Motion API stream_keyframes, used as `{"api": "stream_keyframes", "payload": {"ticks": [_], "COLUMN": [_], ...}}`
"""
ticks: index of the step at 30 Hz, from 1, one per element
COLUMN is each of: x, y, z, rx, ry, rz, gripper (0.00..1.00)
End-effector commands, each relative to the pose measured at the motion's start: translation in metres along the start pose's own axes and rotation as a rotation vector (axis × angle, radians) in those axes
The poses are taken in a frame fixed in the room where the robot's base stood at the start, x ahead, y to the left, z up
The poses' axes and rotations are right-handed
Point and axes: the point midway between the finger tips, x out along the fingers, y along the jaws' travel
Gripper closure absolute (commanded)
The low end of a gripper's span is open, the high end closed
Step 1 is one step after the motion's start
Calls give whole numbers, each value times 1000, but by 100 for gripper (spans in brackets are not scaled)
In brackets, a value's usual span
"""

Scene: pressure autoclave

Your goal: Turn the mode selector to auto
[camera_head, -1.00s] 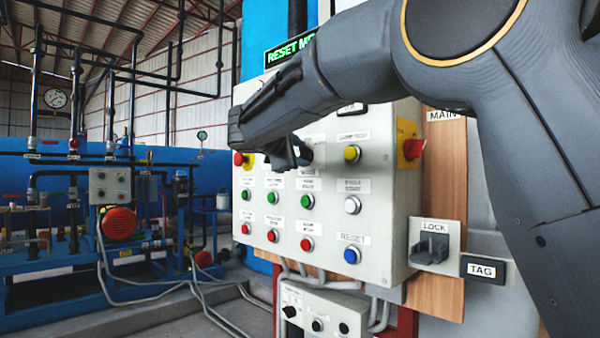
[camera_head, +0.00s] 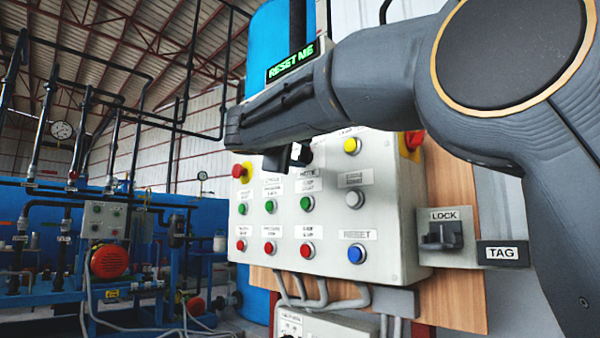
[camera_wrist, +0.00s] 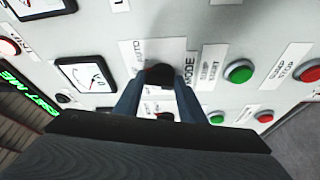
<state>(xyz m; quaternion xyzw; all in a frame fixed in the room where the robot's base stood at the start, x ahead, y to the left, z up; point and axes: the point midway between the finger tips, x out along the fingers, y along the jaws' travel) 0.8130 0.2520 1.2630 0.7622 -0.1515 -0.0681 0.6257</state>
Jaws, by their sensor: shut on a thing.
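The mode selector is a black knob (camera_wrist: 160,74) on the grey control panel (camera_wrist: 135,22), with the words AUTO and MODE printed beside it in the wrist view. My gripper (camera_wrist: 158,90) has one finger on each side of the knob and is shut on it. In the head view my gripper (camera_head: 288,155) is at the panel front, and my arm covers the panel's upper part. The fingers partly hide the knob, so I cannot tell which way its pointer faces.
Green (camera_head: 307,203) and red (camera_head: 307,249) buttons sit just below, with a blue reset button (camera_head: 355,254) lower right. A red emergency knob (camera_head: 238,170) is at the left edge. A lit RESET ME sign (camera_head: 291,62) is above. A lock holder (camera_head: 440,236) is at right.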

Motion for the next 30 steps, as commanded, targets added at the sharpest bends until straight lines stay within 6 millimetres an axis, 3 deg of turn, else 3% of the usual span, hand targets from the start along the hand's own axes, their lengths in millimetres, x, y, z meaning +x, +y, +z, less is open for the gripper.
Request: {"api": "stream_keyframes", "payload": {"ticks": [30], "x": [0], "y": [-9], "z": [1], "rx": [533], "ry": [0], "rz": [224], "gripper": [86]}}
